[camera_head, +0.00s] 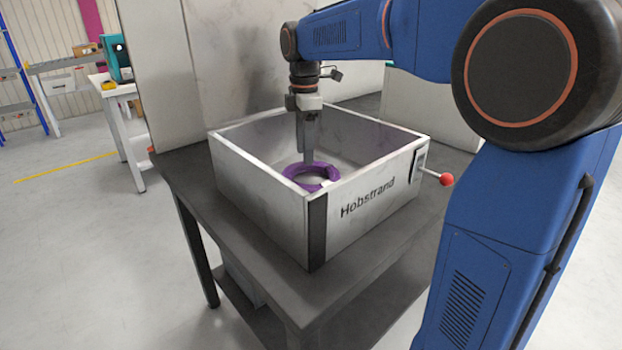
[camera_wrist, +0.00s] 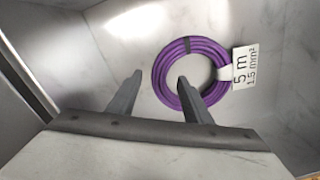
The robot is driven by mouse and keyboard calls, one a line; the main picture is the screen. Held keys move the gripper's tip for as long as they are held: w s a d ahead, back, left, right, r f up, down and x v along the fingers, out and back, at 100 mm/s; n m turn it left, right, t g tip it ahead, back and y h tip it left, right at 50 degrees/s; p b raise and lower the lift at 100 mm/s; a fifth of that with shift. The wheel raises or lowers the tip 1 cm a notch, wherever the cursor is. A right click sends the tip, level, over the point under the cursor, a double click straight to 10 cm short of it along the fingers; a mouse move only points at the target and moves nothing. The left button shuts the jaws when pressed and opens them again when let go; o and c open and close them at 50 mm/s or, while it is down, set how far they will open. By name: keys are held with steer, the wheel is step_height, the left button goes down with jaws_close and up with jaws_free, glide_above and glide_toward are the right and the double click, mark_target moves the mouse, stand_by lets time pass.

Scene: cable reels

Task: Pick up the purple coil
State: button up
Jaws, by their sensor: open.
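The purple coil (camera_head: 296,174) lies in the white-grey open box (camera_head: 362,206), near the front inner walls. My gripper (camera_head: 308,160) points down into the box at the coil. In the wrist view my gripper (camera_wrist: 159,80) has its fingers apart. The right fingertip appears over the coil's centre hole and the left one outside the ring. I cannot tell their height above it.
The box, marked "Hobstrand", stands on a dark table (camera_head: 190,170) with its walls around my gripper. A lever with a red knob (camera_head: 446,179) sticks out at its right side. A pale panel (camera_head: 160,75) rises behind the table. Shelving and a white workbench (camera_head: 118,90) are at far left.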

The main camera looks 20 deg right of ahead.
steer(key=shift+f, duration=1.65)
jaws_close()
